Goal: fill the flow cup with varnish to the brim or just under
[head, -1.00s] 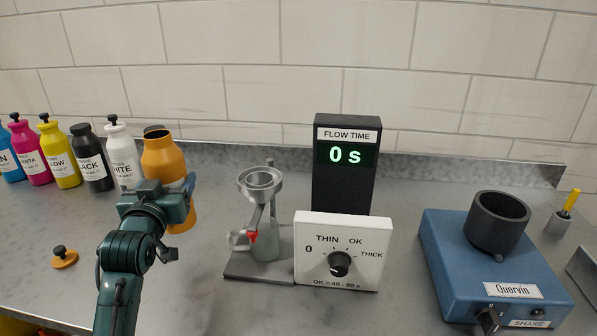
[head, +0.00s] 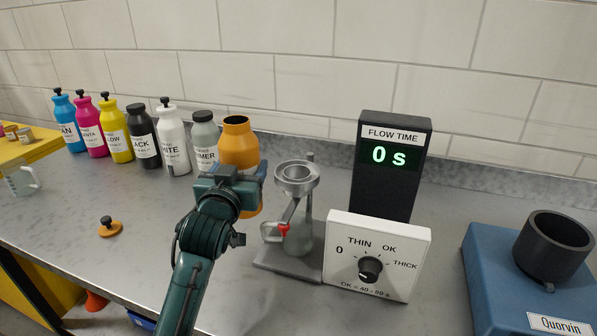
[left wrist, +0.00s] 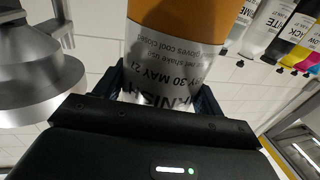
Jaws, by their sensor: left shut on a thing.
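The orange varnish bottle (head: 240,142) is uncapped and upright, just left of the flow cup. My left gripper (head: 238,172) is shut on it; the fingers lie around its label in the left wrist view, where the bottle (left wrist: 175,65) fills the middle. The flow cup (head: 297,174) is a grey metal cup on a stand with a red-tipped lever (head: 284,229) below. A metal cup part also shows at the left of the wrist view (left wrist: 30,75). What is inside the cup cannot be told. My right gripper is in neither view.
An orange cap (head: 110,227) lies on the bench at left. Several ink bottles and a grey primer bottle (head: 205,135) stand along the back. A black display (head: 391,185) reads 0 s behind a white dial box (head: 376,252). A blue machine (head: 500,280) stands at right.

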